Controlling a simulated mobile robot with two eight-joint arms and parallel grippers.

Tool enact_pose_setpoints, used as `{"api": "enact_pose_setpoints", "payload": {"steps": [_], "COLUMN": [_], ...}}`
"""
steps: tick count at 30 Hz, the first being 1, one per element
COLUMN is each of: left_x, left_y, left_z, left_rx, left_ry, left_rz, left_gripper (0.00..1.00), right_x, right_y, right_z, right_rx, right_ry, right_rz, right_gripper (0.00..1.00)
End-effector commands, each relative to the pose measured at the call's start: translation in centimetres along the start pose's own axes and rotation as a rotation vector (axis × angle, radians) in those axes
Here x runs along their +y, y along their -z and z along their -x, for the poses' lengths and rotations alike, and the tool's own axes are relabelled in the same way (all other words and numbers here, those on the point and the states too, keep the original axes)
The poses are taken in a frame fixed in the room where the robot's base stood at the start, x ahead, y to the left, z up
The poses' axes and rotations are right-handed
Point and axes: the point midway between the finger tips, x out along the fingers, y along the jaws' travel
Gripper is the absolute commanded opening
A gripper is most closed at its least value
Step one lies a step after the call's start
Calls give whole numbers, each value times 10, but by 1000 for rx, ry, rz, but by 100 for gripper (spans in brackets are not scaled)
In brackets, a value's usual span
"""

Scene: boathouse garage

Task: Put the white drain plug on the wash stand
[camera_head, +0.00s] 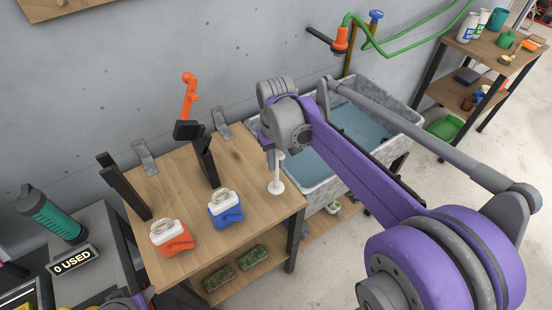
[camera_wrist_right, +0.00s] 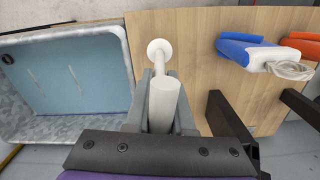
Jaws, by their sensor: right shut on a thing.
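The white drain plug (camera_head: 277,178) has a round flat disc at its lower end and a thicker white handle. My right gripper (camera_head: 280,148) is shut on its handle from above and holds it about upright. In the right wrist view the plug (camera_wrist_right: 165,104) sits between the two grey fingers (camera_wrist_right: 163,90). Its disc shows over the right end of the wooden stand (camera_head: 245,165), near the edge by the sink. I cannot tell whether the disc touches the wood. My left gripper does not show.
A grey sink basin (camera_head: 400,112) holding blue water adjoins the stand's right side. Bare wood lies between the blue jug and the plug.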

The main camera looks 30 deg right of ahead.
Motion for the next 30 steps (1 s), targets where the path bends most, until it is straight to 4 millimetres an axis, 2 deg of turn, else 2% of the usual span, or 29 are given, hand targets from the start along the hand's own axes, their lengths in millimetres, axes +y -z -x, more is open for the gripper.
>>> {"api": "enact_pose_setpoints", "payload": {"steps": [8, 21, 30], "left_x": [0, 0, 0], "left_y": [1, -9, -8], "left_z": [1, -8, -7], "left_rx": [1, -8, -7], "left_ry": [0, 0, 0], "left_rz": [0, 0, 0], "left_gripper": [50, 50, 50], "right_x": [0, 0, 0], "right_y": [0, 0, 0], "right_z": [1, -14, -14], "right_rx": [1, 0, 1], "right_ry": [0, 0, 0], "right_rz": [0, 0, 0], "right_gripper": [0, 0, 0]}}
